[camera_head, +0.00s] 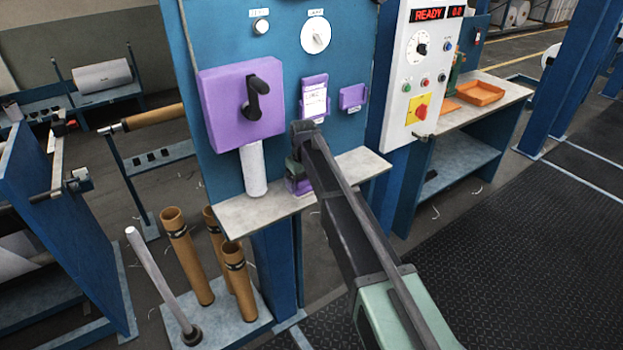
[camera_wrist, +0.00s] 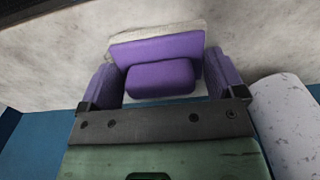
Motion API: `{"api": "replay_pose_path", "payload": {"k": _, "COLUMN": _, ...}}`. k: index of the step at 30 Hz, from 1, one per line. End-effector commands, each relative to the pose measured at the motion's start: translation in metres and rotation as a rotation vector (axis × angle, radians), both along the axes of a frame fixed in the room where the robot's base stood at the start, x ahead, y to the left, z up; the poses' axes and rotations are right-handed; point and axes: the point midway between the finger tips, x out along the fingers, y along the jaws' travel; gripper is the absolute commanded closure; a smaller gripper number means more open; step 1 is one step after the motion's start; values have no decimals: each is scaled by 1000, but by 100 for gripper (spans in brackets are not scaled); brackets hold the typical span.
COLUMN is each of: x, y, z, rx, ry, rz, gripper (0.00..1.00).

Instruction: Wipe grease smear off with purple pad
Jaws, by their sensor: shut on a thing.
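The purple pad (camera_wrist: 160,78) shows in the wrist view as a purple block with a wider purple plate and a pale layer at its edge. My gripper (camera_wrist: 163,88) has a purple finger on each side of the block and is shut on the pad. In the head view my gripper (camera_head: 298,172) is over the pale shelf of the blue panel, with purple of the pad (camera_head: 299,187) low at its end. The pad is at or just above the shelf; contact is unclear. I cannot make out a grease smear in either view.
A white roll (camera_head: 253,168) stands on the shelf (camera_head: 353,166) left of my gripper, under a purple box (camera_head: 240,108) with a black handle. It also shows close by in the wrist view (camera_wrist: 284,120). A purple card holder (camera_head: 314,97) is on the panel behind.

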Motion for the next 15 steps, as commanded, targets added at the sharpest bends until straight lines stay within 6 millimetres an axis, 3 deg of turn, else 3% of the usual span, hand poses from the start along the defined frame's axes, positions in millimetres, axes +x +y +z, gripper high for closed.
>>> {"api": "replay_pose_path", "payload": {"k": 3, "x": -7, "y": 9, "z": 1, "rx": 0, "ry": 0, "rz": 0, "gripper": 30}}
{"api": "replay_pose_path", "payload": {"k": 11, "x": -7, "y": 9, "z": 1, "rx": 0, "ry": 0, "rz": -1, "gripper": 30}}
{"api": "replay_pose_path", "payload": {"k": 15, "x": -7, "y": 9, "z": 13, "rx": 0, "ry": 0, "rz": -1, "gripper": 30}}
